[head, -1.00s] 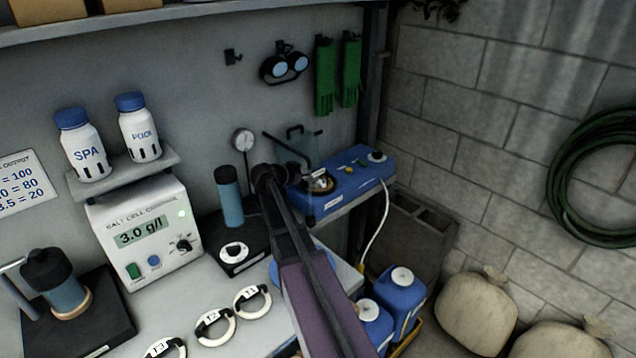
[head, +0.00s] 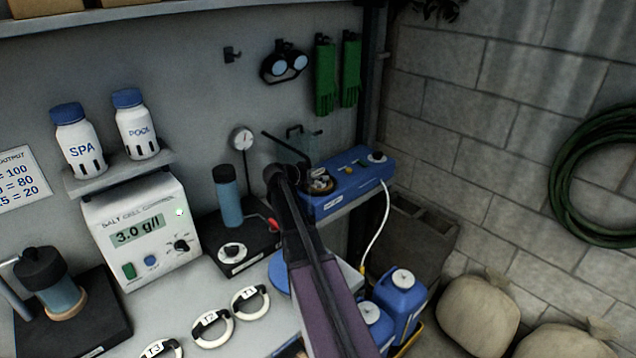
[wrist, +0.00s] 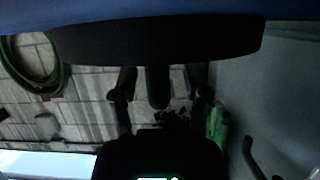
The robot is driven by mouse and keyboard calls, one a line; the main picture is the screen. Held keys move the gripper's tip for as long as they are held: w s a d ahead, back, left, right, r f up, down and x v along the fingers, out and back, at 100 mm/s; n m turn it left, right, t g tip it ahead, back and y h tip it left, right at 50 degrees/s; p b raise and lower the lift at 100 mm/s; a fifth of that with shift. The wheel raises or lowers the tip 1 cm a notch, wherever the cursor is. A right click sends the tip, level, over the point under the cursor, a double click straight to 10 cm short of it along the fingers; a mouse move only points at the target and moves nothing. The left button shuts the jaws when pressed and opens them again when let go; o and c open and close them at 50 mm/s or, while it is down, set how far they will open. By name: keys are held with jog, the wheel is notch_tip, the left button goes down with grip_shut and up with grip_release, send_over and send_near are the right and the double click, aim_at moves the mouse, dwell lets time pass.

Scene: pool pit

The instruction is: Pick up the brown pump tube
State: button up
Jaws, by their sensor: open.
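The brown pump tube (head: 321,187) shows as a small brownish curved piece in the head of the blue pump unit (head: 352,180), below a raised clear cover. My arm reaches across the bench, and its end is just left of the pump head. In the wrist view my gripper (wrist: 159,90) is open, with two dark fingers apart. A dark peg stands between them below a wide black shape; I cannot tell whether it is part of the pump. The tube cannot be made out there.
A blue cylinder (head: 229,197) on a black base and a dial gauge (head: 242,138) stand left of my arm. The salt control box (head: 143,231) is further left. Goggles (head: 285,64) and green gloves (head: 325,76) hang behind. Blue jugs (head: 401,298) stand low at right.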

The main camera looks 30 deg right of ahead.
aim_at(318, 173)
grip_shut()
jog(key=shift+r, duration=0.15)
dwell(0.4)
notch_tip(318, 173, up, 3)
jog(key=p, duration=0.3)
jog(key=shift+r+p, duration=0.2)
jog(key=shift+p, duration=0.15)
jog(key=s+a, duration=0.4)
jog(key=a, duration=0.4)
jog(key=s+a, duration=0.4)
jog(key=a, duration=0.4)
jog(key=shift+a+f, duration=0.1)
